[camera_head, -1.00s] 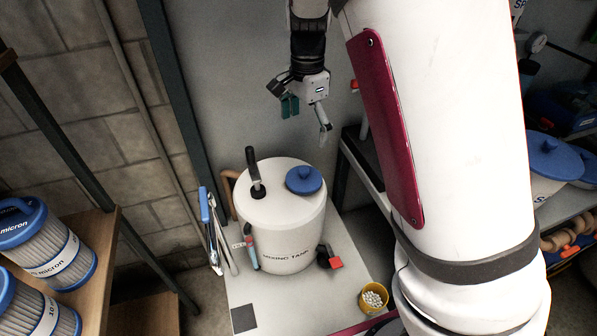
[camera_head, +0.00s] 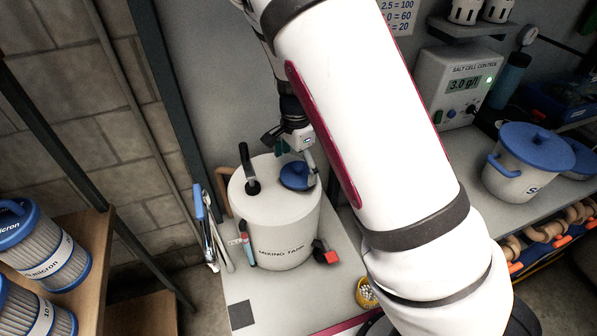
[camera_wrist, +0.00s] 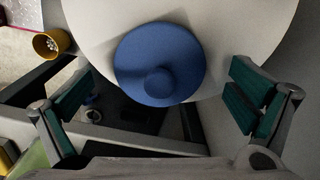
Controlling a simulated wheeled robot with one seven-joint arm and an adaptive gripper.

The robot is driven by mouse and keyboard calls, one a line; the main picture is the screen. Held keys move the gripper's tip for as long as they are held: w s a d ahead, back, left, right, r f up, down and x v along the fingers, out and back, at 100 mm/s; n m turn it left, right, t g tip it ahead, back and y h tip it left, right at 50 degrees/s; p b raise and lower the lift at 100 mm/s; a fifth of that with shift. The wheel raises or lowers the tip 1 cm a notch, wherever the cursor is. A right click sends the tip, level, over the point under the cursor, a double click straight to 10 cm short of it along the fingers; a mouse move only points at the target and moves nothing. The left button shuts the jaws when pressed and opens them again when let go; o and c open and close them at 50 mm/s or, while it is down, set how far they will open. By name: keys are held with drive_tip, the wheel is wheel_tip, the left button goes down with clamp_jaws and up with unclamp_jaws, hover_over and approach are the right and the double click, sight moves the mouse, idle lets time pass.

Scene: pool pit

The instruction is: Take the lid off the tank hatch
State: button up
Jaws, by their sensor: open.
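The white mixing tank (camera_head: 275,227) stands upright on a light platform. The round blue lid (camera_head: 294,177) with a raised knob lies on the right part of its top, over the hatch, which is hidden. In the wrist view the lid (camera_wrist: 137,62) is in the upper middle, with its knob near its lower edge. My gripper (camera_head: 296,163) is just above the lid in the head view. In the wrist view my gripper (camera_wrist: 157,105) is open, its green-padded fingers well apart on either side of the lid, with nothing between the pads at their level.
A black handle (camera_head: 251,170) stands up on the tank top, left of the lid. A red-handled valve (camera_head: 325,253) sticks out at the tank's lower right. A yellow cup of white pellets (camera_wrist: 48,43) is nearby. A shelf with a blue-lidded pot (camera_head: 521,165) is at right.

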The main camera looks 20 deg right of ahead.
drive_tip(key=shift+f, duration=0.55)
drive_tip(key=shift+s, duration=0.1)
drive_tip(key=c, duration=1.6)
drive_tip(key=shift+c, duration=0.3)
